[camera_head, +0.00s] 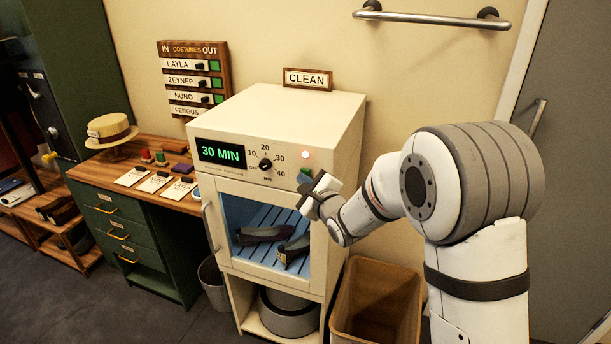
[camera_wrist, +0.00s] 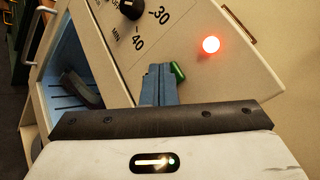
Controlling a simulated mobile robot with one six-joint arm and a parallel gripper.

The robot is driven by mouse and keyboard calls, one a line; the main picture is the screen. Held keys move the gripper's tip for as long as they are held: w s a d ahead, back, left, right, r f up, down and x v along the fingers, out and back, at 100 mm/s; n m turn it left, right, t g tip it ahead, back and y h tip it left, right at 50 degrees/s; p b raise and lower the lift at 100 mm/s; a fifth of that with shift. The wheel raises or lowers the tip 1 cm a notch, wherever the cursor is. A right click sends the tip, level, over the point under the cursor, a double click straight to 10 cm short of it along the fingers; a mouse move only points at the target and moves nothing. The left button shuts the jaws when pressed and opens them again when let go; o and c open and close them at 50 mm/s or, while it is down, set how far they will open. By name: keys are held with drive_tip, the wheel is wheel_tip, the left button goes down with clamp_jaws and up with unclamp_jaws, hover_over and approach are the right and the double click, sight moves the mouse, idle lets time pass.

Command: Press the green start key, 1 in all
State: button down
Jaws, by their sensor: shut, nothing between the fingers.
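The green start key (camera_wrist: 178,72) shows in the wrist view on the cabinet's front panel, below the lit red lamp (camera_wrist: 211,45). My gripper (camera_wrist: 160,84) is shut and empty. Its fingertips are just left of the key in that view, very close to the panel. I cannot tell whether they touch the key or the panel. In the head view my gripper (camera_head: 304,180) is at the right end of the control panel and largely hides the key. The cream cabinet (camera_head: 300,115) has a display (camera_head: 221,153) reading 30 MIN and a black dial (camera_head: 266,164).
Shoes (camera_head: 265,234) lie on a slatted shelf behind the cabinet's front window. A brown bin (camera_head: 375,290) stands under my arm. A desk (camera_head: 150,215) with a hat (camera_head: 109,130) and cards is on the left. A wall rail (camera_head: 430,17) hangs above.

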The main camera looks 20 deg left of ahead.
drive_tip(key=shift+s+b, duration=0.3)
drive_tip(key=shift+s, duration=0.45)
drive_tip(key=s+b, duration=0.2)
drive_tip(key=s, duration=0.3)
drive_tip(key=shift+a, duration=0.2)
idle(0.4)
drive_tip(key=s+d+n+g+h, duration=0.2)
drive_tip(key=d+n+h, duration=0.2)
drive_tip(key=d, duration=0.7)
drive_tip(key=s+d+n+g+h, duration=0.1)
drive_tip(key=s+d+n+h, duration=0.25)
drive_tip(key=d, duration=0.75)
drive_tip(key=s+d+f+n+g+h, duration=0.1)
drive_tip(key=s+d+n, duration=0.4)
drive_tip(key=s, duration=0.5)
drive_tip(key=s+d+f+n+g+h, duration=0.1)
drive_tip(key=s+d+n+g+h, duration=0.1)
drive_tip(key=s+d+n+g, duration=0.3)
drive_tip(key=s+d+g, duration=0.1)
drive_tip(key=s+d, duration=0.2)
drive_tip(key=s, duration=0.2)
drive_tip(key=shift+s+f+h, duration=0.15)
drive_tip(key=shift+s+h, duration=0.05)
drive_tip(key=shift+h, duration=0.15)
